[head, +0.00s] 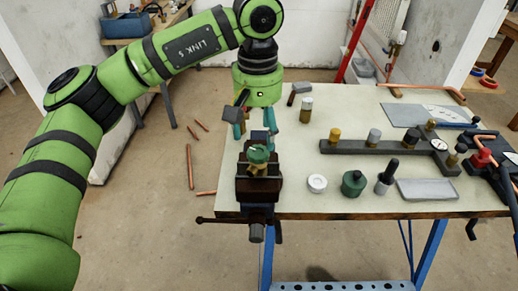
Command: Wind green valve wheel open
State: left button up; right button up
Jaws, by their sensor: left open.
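The green valve wheel (258,154) sits on top of a brass valve body, which is held in a dark bench vise (258,190) at the table's left front edge. My left gripper (255,127) points down just above and behind the wheel in the head view. My right gripper is not in view.
The vise handle (222,220) sticks out left. Copper pipes (189,167) lie on the floor.

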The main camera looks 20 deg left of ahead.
aim_at(258, 151)
pick_arm(q)
jog(key=shift+m, duration=0.5)
jog(key=shift+f+b, duration=2.05)
jog(key=shift+f, duration=0.55)
